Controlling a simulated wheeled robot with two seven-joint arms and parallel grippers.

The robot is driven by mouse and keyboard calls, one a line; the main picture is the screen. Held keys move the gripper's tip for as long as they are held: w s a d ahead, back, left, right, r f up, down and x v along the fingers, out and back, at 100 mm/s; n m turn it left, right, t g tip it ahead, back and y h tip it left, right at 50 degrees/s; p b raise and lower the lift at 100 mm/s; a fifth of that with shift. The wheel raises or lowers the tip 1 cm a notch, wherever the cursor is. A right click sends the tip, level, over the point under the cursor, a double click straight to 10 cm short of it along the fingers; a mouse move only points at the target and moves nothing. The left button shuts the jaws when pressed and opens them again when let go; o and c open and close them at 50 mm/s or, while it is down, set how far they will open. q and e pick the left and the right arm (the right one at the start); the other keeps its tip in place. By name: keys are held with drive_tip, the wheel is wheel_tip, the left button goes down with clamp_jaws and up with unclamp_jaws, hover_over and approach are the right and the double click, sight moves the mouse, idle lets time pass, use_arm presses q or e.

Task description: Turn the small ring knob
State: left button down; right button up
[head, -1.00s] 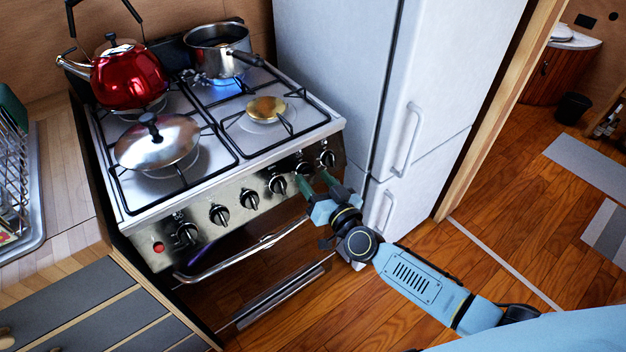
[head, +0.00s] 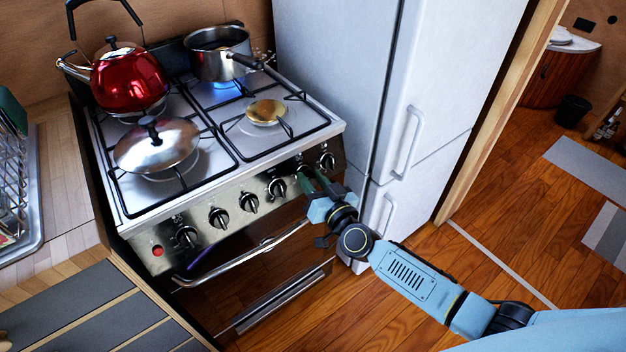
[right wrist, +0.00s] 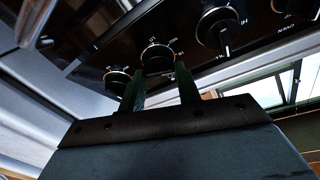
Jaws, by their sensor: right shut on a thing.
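The stove's front panel (head: 160,236) carries a row of round black knobs. My right gripper (head: 313,184) reaches up to the panel from the lower right, its green fingers shut on the second knob from the right (head: 304,170). In the right wrist view this gripped knob (right wrist: 157,58) shows at the fingertips, with one finger on each side. I cannot read which burner its label names. A knob stands on either side of it: the rightmost one (head: 327,161) and another to the left (head: 277,187). My left gripper is out of view.
A red kettle (head: 128,78), a steel saucepan (head: 218,62) over a blue flame and a domed lid (head: 157,146) are on the hob. The small front right burner (head: 266,112) is bare. The fridge (head: 436,130) stands close on the right. An oven handle (head: 245,256) runs below the knobs.

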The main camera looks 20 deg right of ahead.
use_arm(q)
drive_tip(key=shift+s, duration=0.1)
